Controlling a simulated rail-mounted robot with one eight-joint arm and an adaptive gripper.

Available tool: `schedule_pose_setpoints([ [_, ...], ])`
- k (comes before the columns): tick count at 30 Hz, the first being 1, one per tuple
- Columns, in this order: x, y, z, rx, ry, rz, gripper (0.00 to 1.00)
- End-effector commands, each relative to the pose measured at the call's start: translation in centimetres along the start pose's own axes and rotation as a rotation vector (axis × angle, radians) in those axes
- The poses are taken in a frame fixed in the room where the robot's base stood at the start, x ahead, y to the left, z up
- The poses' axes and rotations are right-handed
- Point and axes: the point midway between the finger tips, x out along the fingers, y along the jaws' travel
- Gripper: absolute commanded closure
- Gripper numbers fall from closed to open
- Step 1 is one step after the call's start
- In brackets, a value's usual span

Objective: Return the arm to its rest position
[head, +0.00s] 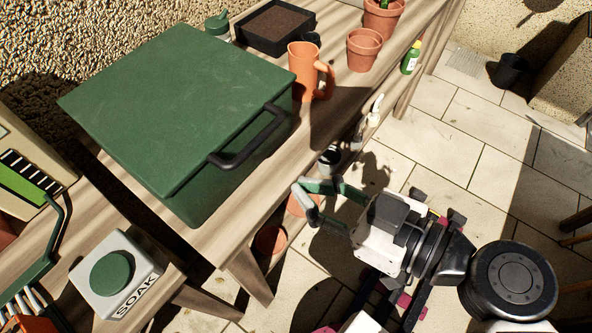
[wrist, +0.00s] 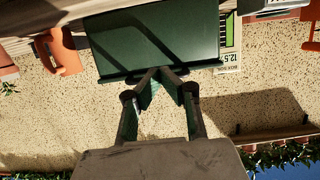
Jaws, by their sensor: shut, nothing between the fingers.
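My gripper (head: 304,202) is in the head view, in front of the wooden bench and to the right of the green box (head: 170,110). Its fingers point left toward the bench, and nothing shows between them. In the wrist view my gripper (wrist: 160,73) has its fingertips together, overlapping the green box (wrist: 150,35) in the picture. The box's large green lid looks closed.
An orange mug (head: 305,70), a black soil tray (head: 275,27) and terracotta pots (head: 364,49) stand behind the box on the bench. A grey SOAK button box (head: 115,275) is at lower left. The tiled floor (head: 480,130) to the right has free room.

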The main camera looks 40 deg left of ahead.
Motion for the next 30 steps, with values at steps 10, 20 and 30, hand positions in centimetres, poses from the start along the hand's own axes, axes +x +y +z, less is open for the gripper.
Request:
schedule_pose_setpoints([
  [10,-0.6,-0.1,0.6,0.0,0.0,-0.003,1.0],
  [20,-2.9,4.0,2.2,0.131,-0.135,0.131,1.0],
  [30,-18.4,14.5,6.9,0.628,-0.462,0.753,1.0],
])
